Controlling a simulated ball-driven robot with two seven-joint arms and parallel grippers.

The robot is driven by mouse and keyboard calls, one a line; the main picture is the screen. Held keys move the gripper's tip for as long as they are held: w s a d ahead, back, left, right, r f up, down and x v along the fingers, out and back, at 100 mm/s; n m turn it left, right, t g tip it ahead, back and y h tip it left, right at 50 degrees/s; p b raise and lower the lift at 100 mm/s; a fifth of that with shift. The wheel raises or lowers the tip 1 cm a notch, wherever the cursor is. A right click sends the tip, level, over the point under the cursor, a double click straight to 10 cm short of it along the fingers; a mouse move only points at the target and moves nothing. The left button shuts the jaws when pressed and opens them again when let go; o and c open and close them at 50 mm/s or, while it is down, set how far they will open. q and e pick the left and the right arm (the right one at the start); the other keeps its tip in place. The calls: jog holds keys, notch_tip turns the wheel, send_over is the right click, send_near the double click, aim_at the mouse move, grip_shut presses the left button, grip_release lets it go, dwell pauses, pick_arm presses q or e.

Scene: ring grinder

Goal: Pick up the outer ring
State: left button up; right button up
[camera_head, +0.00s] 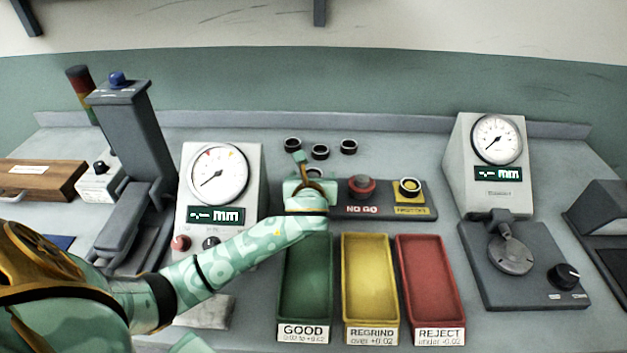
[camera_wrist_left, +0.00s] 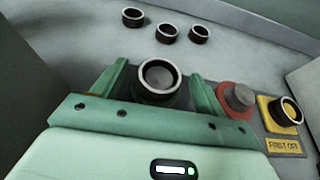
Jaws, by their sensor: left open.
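Several dark rings with pale rims are in view; I cannot tell which is called the outer ring. Three stand loose at the back: a left ring (camera_head: 292,144), a middle one (camera_head: 320,152) and a right one (camera_head: 349,146). They also show at the top of the left wrist view (camera_wrist_left: 167,33). My left gripper (camera_wrist_left: 162,80) is open, its fingers on either side of another ring (camera_wrist_left: 158,92), with visible gaps. In the head view my left gripper (camera_head: 312,174) is over the left end of the gauge block, mostly hiding that ring. My right gripper is out of view.
In front are green GOOD (camera_head: 305,285), yellow REGRIND (camera_head: 370,285) and red REJECT (camera_head: 432,285) trays, all empty where visible. Dial gauges stand left (camera_head: 248,165) and right (camera_head: 458,150).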

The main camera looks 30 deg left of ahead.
pick_arm(q)
jog(key=c, duration=1.2)
jog(key=shift+r, duration=0.1)
